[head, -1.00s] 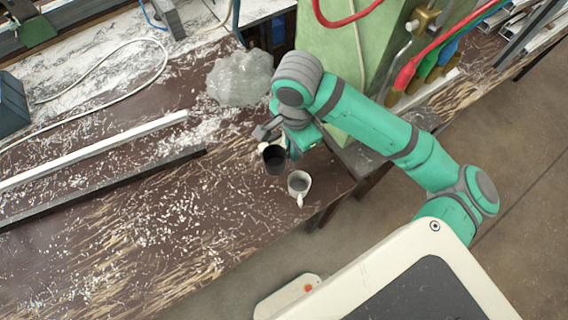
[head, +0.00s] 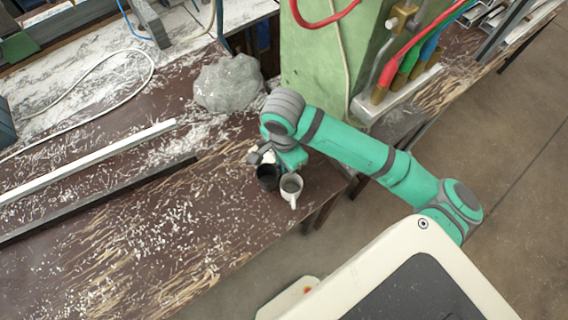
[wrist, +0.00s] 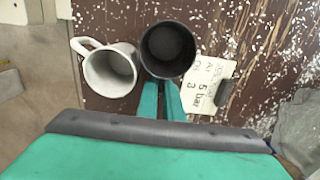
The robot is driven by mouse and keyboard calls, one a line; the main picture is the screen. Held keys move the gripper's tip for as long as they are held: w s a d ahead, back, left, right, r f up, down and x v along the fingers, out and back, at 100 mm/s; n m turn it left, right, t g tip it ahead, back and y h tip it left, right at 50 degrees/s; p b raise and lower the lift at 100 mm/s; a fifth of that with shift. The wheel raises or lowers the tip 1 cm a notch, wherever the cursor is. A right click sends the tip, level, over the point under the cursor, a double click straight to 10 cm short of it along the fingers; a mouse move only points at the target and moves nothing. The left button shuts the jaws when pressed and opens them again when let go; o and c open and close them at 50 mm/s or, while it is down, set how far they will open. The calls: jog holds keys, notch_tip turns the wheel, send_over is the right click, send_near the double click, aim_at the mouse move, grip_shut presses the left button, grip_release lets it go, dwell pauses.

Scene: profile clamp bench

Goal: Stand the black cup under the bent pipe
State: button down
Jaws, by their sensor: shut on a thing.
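The black cup (head: 268,177) is upright near the bench's right end. It also shows in the wrist view (wrist: 168,50), where I look down into its dark, empty-looking inside. My gripper (wrist: 161,90) is shut on the cup's near side; the head view shows the gripper (head: 284,160) partly hidden by my wrist. I cannot tell whether the cup touches the bench. The bent pipe (head: 379,68) is grey and hangs from a brass valve (head: 402,17) on the green machine, to the right of and behind my gripper.
A white mug (head: 291,186) is close beside the cup; in the wrist view the mug (wrist: 109,71) is on its left. A handwritten card (wrist: 207,84) lies right of the cup. A grey lump (head: 228,83) sits behind. Red, blue and green hoses (head: 409,62) hang near the pipe.

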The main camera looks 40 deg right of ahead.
jog(key=c, duration=2.2)
grip_release()
jog(key=shift+f, duration=0.1)
notch_tip(320, 180, up, 12)
jog(key=shift+r, duration=0.2)
